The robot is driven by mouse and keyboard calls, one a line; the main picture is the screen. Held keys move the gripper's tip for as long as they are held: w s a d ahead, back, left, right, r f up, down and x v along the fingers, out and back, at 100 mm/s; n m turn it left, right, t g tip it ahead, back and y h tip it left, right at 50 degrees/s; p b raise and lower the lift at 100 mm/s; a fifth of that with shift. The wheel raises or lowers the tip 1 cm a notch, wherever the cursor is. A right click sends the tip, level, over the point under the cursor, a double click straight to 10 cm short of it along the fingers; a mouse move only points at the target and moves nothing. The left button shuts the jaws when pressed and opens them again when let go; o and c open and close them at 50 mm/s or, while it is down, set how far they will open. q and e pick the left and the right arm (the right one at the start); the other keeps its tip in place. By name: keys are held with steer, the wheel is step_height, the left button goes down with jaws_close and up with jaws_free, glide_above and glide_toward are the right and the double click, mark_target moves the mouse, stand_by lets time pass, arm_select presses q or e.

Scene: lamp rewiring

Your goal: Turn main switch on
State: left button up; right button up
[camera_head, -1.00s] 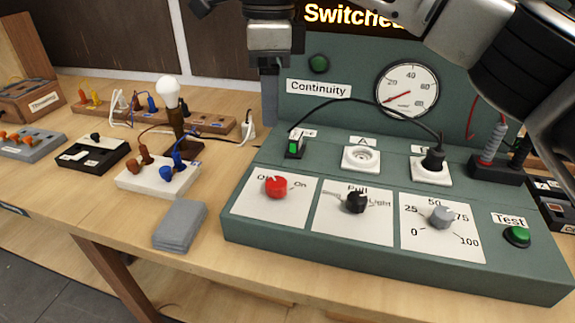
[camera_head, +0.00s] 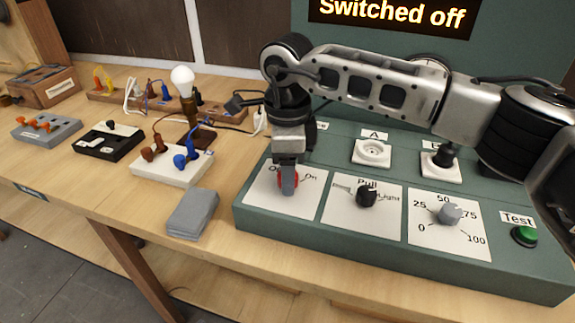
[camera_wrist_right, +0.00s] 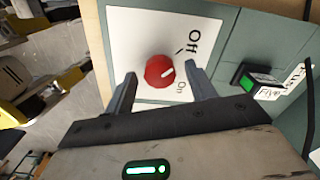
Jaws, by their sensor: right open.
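The main switch is a red round knob (camera_head: 289,180) on a white plate marked Off and On, at the left of the green console. The console's display (camera_head: 392,14) reads "Switched off". My left gripper is not in view.
A black knob (camera_head: 367,196) and a grey dial (camera_head: 450,213) sit right of the switch, with a green Test button (camera_head: 524,236) beyond. A grey block (camera_head: 192,213) and a white socket block (camera_head: 171,167) lie left of the console. A lit-looking bulb (camera_head: 182,79) stands behind.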

steer(key=shift+f, duration=0.25)
steer(key=c, duration=1)
steer(key=shift+o, duration=0.2)
